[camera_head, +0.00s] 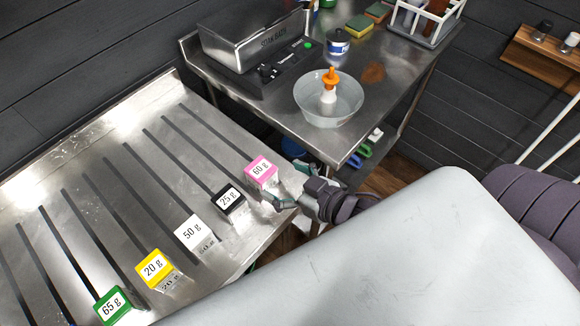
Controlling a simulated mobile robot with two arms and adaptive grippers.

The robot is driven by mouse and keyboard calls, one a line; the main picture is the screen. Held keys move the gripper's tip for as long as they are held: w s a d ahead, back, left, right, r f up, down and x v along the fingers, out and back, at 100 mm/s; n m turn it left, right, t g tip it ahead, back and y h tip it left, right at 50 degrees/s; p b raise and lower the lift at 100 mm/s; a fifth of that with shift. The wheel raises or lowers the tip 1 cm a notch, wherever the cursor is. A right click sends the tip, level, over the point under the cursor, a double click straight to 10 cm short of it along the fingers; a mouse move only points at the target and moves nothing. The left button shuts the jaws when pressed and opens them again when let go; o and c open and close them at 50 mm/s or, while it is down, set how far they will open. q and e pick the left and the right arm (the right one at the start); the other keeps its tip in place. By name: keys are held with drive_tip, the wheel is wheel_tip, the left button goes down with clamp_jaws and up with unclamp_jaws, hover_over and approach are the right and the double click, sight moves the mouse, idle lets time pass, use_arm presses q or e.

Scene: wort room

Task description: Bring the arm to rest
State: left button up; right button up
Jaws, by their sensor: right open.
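My right gripper (284,182) is open at the right edge of the steel table (95,150). Its fingers are beside the pink block marked 60 g (262,170), which stands at the end of a dark strip. I cannot tell whether a finger touches the block. My right arm reaches in from the right. My left gripper is not in view.
Black 25 g (230,200), white 50 g (190,232), yellow 20 g (154,268) and green 65 g (113,304) blocks line the table's front. The steel counter behind bears a bowl (312,98), a steel bath (255,40) and a rack (425,22).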

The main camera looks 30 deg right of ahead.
drive_tip(key=shift+v, duration=0.9)
drive_tip(key=shift+d+f+m+g+h, duration=0.6)
drive_tip(key=shift+d+f+g+h, duration=0.1)
drive_tip(key=shift+d+f+h, duration=0.45)
drive_tip(key=s+d+f+g+h, duration=0.1)
drive_tip(key=s+f+g+h, duration=0.1)
drive_tip(key=s+f+g, duration=0.65)
drive_tip(key=s+f, duration=0.1)
drive_tip(key=f, duration=1.1)
drive_tip(key=s+f+g, duration=0.1)
drive_tip(key=s+f, duration=0.1)
drive_tip(key=f, duration=1.1)
drive_tip(key=s+d+f, duration=0.3)
drive_tip(key=s+f, duration=1.2)
drive_tip(key=shift+s+g, duration=0.25)
drive_tip(key=shift+g, duration=0.2)
